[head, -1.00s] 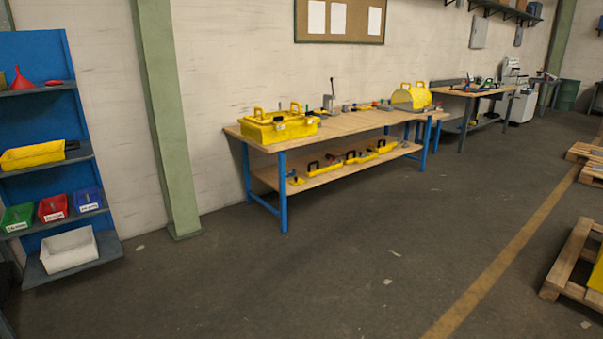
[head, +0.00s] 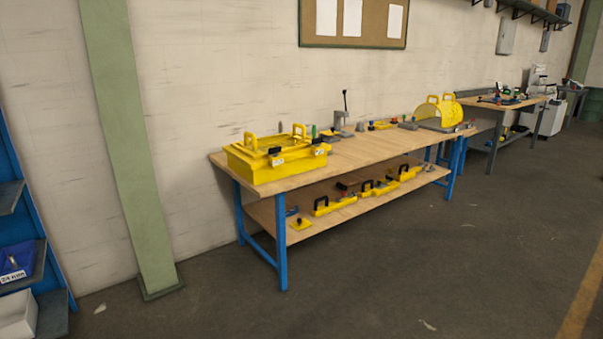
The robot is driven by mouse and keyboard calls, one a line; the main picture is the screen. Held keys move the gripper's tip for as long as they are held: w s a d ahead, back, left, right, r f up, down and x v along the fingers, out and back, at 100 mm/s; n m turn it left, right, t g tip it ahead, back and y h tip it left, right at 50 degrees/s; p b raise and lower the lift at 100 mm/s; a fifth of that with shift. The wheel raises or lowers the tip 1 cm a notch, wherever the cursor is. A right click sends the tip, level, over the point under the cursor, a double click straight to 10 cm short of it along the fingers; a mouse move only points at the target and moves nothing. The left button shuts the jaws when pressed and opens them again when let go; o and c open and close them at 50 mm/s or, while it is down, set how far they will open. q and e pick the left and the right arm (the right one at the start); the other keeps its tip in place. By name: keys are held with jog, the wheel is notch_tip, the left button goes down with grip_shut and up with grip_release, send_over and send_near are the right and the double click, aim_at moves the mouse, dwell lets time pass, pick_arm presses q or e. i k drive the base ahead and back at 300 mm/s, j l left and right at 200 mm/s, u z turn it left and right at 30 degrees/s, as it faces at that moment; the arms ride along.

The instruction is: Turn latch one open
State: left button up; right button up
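A yellow box-shaped housing (head: 268,168) with two upright yellow handles on top stands at the near left end of the workbench. Black latch-like parts (head: 276,160) with small white tags show along its front edge. They are too small to read, so I cannot tell which one is latch one or how it is turned. Neither of my grippers shows in the head view.
The wooden workbench (head: 340,162) has blue legs and a lower shelf holding several yellow parts with black handles. A rounded yellow guard (head: 438,113) stands at its far end. A green column (head: 122,150) and a blue shelf rack (head: 30,240) are at left. The floor in front (head: 400,270) is clear.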

aim_at(274, 152)
jog(key=i+u, duration=0.3)
jog(key=i, duration=1.1)
